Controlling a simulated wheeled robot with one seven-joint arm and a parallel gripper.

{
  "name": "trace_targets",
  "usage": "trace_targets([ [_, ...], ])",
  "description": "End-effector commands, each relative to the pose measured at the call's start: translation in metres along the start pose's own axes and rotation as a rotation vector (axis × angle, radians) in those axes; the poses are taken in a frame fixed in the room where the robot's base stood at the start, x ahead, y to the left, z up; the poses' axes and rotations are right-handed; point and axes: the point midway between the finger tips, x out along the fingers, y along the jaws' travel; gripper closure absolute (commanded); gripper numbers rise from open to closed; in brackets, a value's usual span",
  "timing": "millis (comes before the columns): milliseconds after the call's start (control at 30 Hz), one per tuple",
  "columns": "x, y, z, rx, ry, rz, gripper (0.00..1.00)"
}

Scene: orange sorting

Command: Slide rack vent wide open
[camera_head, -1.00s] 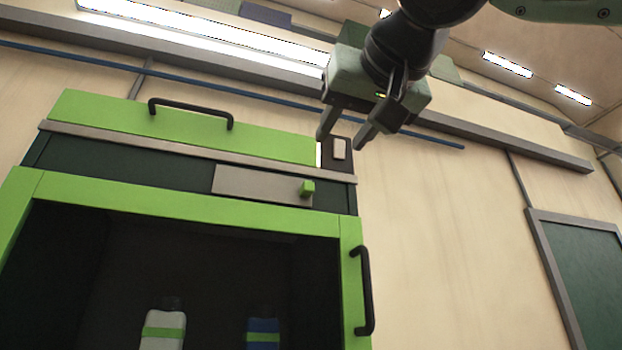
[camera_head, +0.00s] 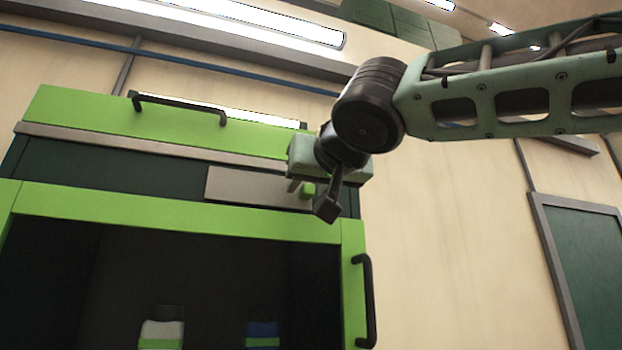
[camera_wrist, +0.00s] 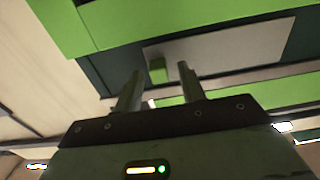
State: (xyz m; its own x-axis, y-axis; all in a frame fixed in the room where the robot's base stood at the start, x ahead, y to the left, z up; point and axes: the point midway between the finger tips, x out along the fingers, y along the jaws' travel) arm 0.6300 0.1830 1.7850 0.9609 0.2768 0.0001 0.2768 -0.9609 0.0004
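The rack vent is a grey sliding plate (camera_head: 250,187) on the dark strip between the rack's upper green panel and its green front frame. A small green knob (camera_head: 308,189) sits at the plate's right end. My gripper (camera_head: 304,188) is at that knob and partly covers it and the strip's right end. In the wrist view the plate (camera_wrist: 225,50) runs right from the knob (camera_wrist: 157,70). The two fingers of my gripper (camera_wrist: 158,72) are apart, with the knob showing between their tips. I cannot tell whether either finger touches it.
The rack's green front frame (camera_head: 180,211) surrounds a dark opening with a white bottle (camera_head: 161,333) and a blue bottle (camera_head: 262,330) inside. Black handles sit on the upper panel (camera_head: 180,105) and the frame's right side (camera_head: 366,300).

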Motion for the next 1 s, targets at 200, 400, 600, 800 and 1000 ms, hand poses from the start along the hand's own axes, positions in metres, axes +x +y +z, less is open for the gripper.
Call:
trace_targets([
  [200,0.0,0.0,0.0,0.0,0.0,0.0,0.77],
  [400,0.0,0.0,0.0,0.0,0.0,0.0,1.0],
  [600,0.0,-0.011,0.003,0.001,-0.001,0.0,1.0],
  [800,0.001,-0.052,0.005,0.002,0.0,-0.004,1.0],
  [1000,0.0,-0.105,0.002,0.001,-0.002,-0.005,1.0],
])
